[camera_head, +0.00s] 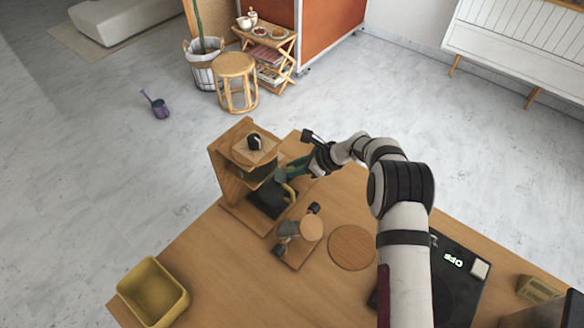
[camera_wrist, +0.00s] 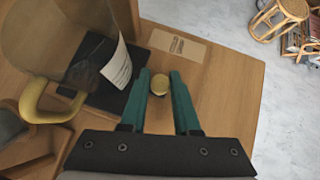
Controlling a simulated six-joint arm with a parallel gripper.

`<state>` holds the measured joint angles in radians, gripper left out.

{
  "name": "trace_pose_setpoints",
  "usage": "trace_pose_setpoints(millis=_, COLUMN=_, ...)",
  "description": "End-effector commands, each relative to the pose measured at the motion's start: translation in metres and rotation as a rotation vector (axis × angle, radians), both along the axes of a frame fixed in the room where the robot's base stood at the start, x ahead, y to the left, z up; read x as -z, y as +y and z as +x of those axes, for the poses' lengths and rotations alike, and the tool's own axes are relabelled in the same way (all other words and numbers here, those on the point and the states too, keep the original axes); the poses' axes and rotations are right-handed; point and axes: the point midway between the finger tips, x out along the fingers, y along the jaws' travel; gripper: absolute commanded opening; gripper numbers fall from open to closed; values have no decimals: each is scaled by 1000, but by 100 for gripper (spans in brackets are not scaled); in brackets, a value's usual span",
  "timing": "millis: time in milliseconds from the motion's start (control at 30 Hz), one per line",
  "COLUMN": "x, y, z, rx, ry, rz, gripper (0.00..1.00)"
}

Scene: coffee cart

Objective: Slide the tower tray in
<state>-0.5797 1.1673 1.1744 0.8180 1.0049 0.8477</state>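The wooden tower (camera_head: 228,180) stands at the table's back left edge. A black tray (camera_head: 268,199) lies low at its base; part of it shows in the wrist view (camera_wrist: 98,92). A clear vessel with a yellow handle (camera_wrist: 45,103) stands over the black tray, partly hiding it. My gripper (camera_wrist: 160,75) has two teal fingers, set apart on either side of a small brass knob (camera_wrist: 160,83). A narrow gap seems to show at each side of the knob. I cannot tell what the knob is fixed to. In the head view my gripper (camera_head: 291,168) is beside the tower's right side.
A small wooden stand with dark fittings (camera_head: 297,236) is in front of the tower. A yellow bin (camera_head: 152,292) sits front left. Bare table lies between.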

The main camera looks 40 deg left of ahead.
Motion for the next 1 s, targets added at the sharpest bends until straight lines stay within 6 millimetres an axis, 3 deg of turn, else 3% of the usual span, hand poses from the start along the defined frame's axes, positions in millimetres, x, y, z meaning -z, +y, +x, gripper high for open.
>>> trace_pose_setpoints(millis=33, x=0, y=0, z=0, rx=0, ry=0, rz=0, gripper=19)
trace_pose_setpoints(millis=133, x=0, y=0, z=0, rx=0, ry=0, rz=0, gripper=1)
trace_pose_setpoints(millis=167, x=0, y=0, z=0, rx=0, ry=0, rz=0, gripper=0)
trace_pose_setpoints(millis=1000, x=0, y=-1, z=0, rx=1, ry=-1, rz=0, gripper=0)
